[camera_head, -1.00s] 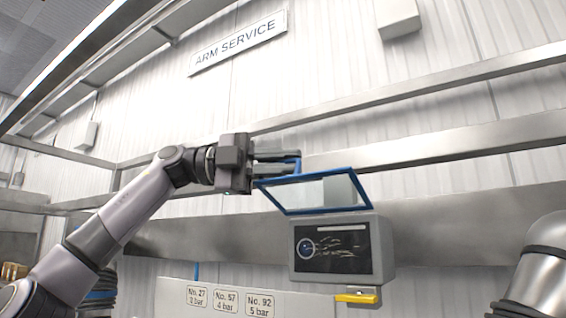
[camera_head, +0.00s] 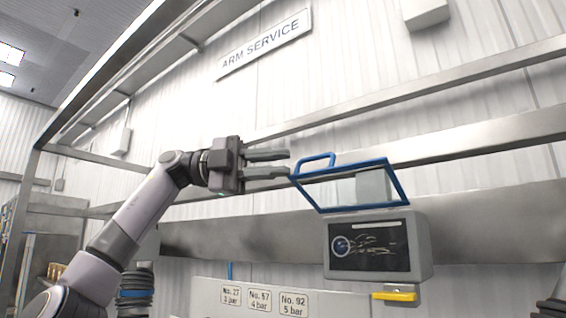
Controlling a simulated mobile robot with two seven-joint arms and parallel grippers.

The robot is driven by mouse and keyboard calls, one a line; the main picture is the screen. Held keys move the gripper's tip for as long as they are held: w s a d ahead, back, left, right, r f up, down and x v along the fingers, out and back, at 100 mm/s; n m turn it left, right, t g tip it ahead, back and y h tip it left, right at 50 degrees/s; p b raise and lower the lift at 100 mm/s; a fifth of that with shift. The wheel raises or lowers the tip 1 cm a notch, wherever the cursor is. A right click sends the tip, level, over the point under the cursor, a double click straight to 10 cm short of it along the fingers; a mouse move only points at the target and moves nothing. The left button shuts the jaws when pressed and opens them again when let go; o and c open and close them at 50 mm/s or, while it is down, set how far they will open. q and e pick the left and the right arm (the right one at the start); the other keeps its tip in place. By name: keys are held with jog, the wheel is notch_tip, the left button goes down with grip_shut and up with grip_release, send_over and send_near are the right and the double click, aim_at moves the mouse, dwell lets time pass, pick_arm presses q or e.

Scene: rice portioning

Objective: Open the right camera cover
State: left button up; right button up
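The cover is a clear panel in a blue frame (camera_head: 398,181) with a blue loop handle (camera_head: 316,160) at its upper left. It stands swung up and tilted above a grey box (camera_head: 420,247) whose dark front face (camera_head: 370,247) shows a round ring and pale streaks. The front face is uncovered. My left gripper (camera_head: 288,163) is open, its two fingers apart and pointing right, just left of the handle. Nothing shows between the fingers. It appears clear of the handle. My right gripper is out of view; only a bit of my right arm shows at the bottom right corner.
A yellow handle or latch (camera_head: 394,296) sits below the box. A pale panel with pressure labels (camera_head: 260,300) is at the bottom. Metal rails (camera_head: 450,146) run behind the cover. An ARM SERVICE sign (camera_head: 263,45) hangs on the wall above.

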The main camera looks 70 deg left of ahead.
pick_arm(q)
jog(key=shift+a, duration=0.1)
jog(key=r+v, duration=0.1)
jog(key=v, duration=0.7)
jog(key=shift+w+r, duration=0.2)
jog(key=shift+r, duration=0.15)
dwell(0.3)
jog(key=shift+a, duration=0.15)
dwell(0.6)
